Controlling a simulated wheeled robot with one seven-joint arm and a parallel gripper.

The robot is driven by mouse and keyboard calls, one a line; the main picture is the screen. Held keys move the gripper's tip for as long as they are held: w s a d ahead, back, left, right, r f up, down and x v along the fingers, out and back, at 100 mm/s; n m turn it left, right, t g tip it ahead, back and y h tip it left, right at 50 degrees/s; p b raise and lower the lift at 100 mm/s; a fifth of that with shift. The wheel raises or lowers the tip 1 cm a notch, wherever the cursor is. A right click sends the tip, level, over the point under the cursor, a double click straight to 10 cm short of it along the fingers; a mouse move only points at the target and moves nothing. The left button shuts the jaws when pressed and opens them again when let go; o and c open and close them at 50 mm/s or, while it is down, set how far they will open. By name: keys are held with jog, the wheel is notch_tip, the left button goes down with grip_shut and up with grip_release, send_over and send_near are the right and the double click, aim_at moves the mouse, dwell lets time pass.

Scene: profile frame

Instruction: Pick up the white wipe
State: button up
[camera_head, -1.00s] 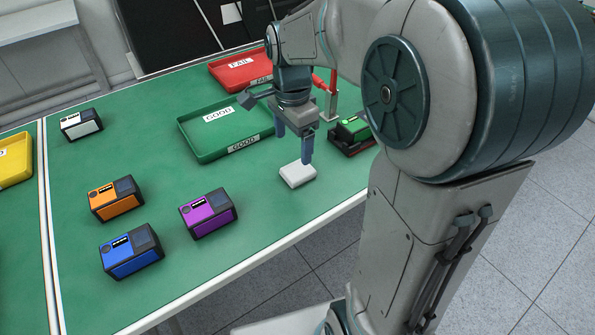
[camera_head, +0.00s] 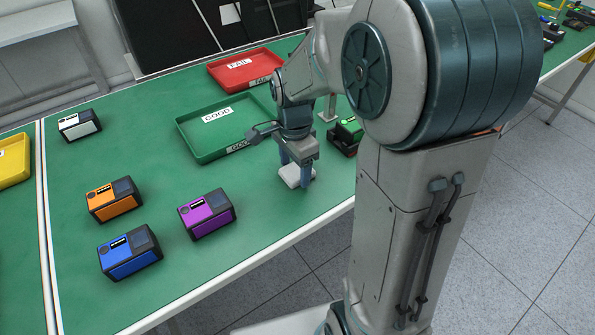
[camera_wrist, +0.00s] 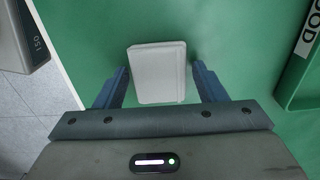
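The white wipe (camera_head: 291,177) is a small pale block-like pad lying on the green table near its front edge. In the wrist view the white wipe (camera_wrist: 158,73) lies flat ahead of and partly between my two blue fingers, with green table showing on both sides of it. My gripper (camera_head: 294,172) is over the wipe, pointing down, and hides part of it in the head view. In the wrist view my gripper (camera_wrist: 160,88) is open, and its fingers do not appear to touch the wipe.
A green GOOD tray (camera_head: 188,138) and a red FAIL tray (camera_head: 222,82) stand behind. A purple device (camera_head: 207,213), an orange one (camera_head: 113,200), a blue one (camera_head: 130,252) and a white one (camera_head: 80,125) sit to the left. A green-and-black item (camera_head: 347,131) is right of the gripper.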

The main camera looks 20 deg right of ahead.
aim_at(294, 170)
jog(key=c, duration=0.6)
jog(key=shift+r, duration=0.55)
notch_tip(294, 170, up, 3)
jog(key=shift+r, duration=0.15)
jog(key=d+r, duration=0.2)
jog(key=d, duration=0.2)
jog(key=d+r, duration=0.2)
jog(key=d, duration=0.1)
jog(key=d+r, duration=0.2)
jog(key=d, duration=0.2)
jog(key=shift+w+d+r, duration=0.25)
jog(key=shift+d+r, duration=0.1)
jog(key=o, duration=0.4)
jog(key=c, duration=0.3)
jog(key=shift+f, duration=0.1)
